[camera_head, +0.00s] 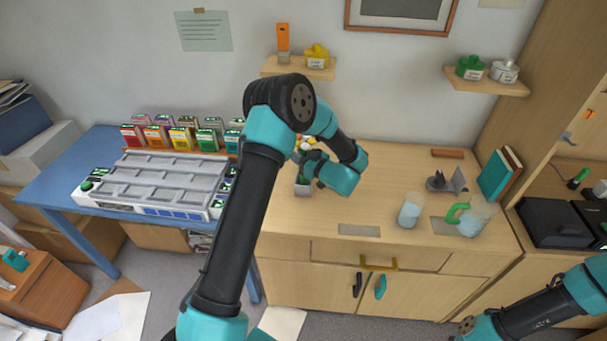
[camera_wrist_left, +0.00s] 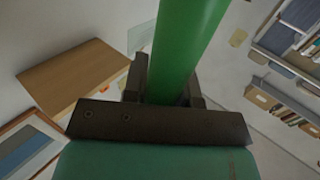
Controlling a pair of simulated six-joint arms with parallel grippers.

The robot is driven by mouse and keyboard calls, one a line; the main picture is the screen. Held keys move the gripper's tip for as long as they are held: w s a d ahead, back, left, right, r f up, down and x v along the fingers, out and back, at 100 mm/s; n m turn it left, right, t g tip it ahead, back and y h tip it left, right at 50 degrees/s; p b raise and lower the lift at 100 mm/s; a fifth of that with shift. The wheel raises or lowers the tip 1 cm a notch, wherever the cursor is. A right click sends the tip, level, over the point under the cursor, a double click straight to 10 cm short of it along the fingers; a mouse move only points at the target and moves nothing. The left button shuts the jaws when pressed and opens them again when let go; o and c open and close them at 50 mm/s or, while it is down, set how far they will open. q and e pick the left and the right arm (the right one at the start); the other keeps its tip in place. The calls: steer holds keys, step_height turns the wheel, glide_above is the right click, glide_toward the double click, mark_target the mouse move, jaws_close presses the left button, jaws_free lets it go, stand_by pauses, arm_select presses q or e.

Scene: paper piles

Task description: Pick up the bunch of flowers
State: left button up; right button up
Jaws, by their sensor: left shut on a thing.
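The bunch of flowers (camera_head: 306,144) shows as small white and yellow blooms on the wooden cabinet, partly hidden behind my left arm. My left gripper (camera_head: 308,165) is at the bunch, below the blooms. In the left wrist view, the thick green stem (camera_wrist_left: 187,40) runs up between the fingers of the left gripper (camera_wrist_left: 166,88), which is shut on it. A small grey holder (camera_head: 303,189) stands just below the gripper. I cannot tell whether the stem end is still inside it. My right gripper is out of view; only part of that arm shows at the lower right.
A clear jug (camera_head: 475,216) with a green handle and a glass (camera_head: 410,211) stand at the cabinet's right. A grey item (camera_head: 447,182) and upright books (camera_head: 499,174) are behind them. A blue table (camera_head: 57,187) with a grey tray rack (camera_head: 170,180) is left.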

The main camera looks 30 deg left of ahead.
arm_select(q)
jaws_close()
step_height(320, 180, up, 10)
stand_by(0.6)
stand_by(0.4)
